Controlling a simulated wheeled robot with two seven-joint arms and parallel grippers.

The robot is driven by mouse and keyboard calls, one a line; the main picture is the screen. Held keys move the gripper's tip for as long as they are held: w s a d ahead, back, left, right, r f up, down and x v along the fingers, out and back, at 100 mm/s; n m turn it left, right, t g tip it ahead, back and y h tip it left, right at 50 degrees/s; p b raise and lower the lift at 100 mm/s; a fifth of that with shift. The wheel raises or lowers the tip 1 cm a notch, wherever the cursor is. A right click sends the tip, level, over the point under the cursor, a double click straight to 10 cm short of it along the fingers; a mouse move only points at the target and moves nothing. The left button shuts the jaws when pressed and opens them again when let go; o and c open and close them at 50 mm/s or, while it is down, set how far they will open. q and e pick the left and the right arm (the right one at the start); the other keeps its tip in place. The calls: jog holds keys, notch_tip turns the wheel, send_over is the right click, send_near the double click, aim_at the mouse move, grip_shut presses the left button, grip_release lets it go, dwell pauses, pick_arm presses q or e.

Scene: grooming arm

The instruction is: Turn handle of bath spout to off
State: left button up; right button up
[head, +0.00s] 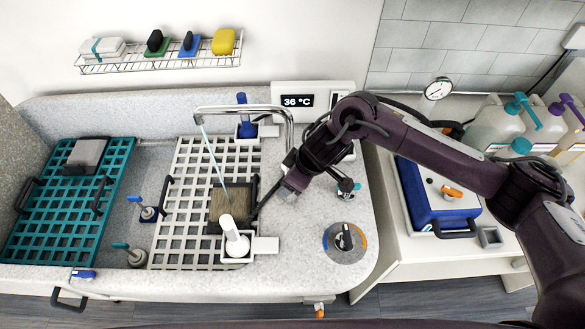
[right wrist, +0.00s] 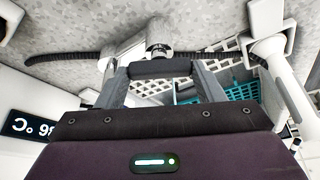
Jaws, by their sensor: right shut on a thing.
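The chrome bath spout (head: 240,109) arches over the tub from the counter, and a thin stream of water (head: 212,155) runs from it onto a brown block (head: 222,207). My right gripper (head: 288,192) is low over the counter near the spout's base. In the right wrist view its two grey fingers (right wrist: 160,78) are on either side of a dark bar (right wrist: 160,68), with a chrome fitting (right wrist: 157,50) just beyond. The gripper is shut on this bar, which looks like the spout's handle; the head view hides the grip. My left gripper is not in view.
A round dial (head: 345,240) and a small tap-like fitting (head: 347,187) stand on the counter to the right. A display (head: 297,101) reads 36 °C. A white bottle (head: 235,238) stands at the front left of the gripper. A dark ribbed hose (right wrist: 230,58) passes close by.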

jog(key=shift+s+a+r+m+t+p, duration=0.1)
jog(key=shift+r+m+t+p, duration=0.25)
jog(key=shift+m+p, duration=0.6)
jog(key=shift+f+m+h+p, duration=0.15)
jog(key=shift+m+h+p, duration=0.3)
jog(key=shift+m, duration=0.5)
jog(key=shift+a+f+m+t, duration=0.1)
jog(key=shift+m+t, duration=0.35)
jog(key=shift+m, duration=0.55)
jog(key=m+h, duration=0.1)
jog(key=m, duration=0.1)
jog(key=shift+a+m+t, duration=0.1)
jog(key=shift+m+t, duration=0.2)
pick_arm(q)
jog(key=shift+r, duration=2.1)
pick_arm(e)
jog(key=shift+m+h, duration=0.95)
jog(key=shift+m, duration=0.95)
jog(key=o, duration=1)
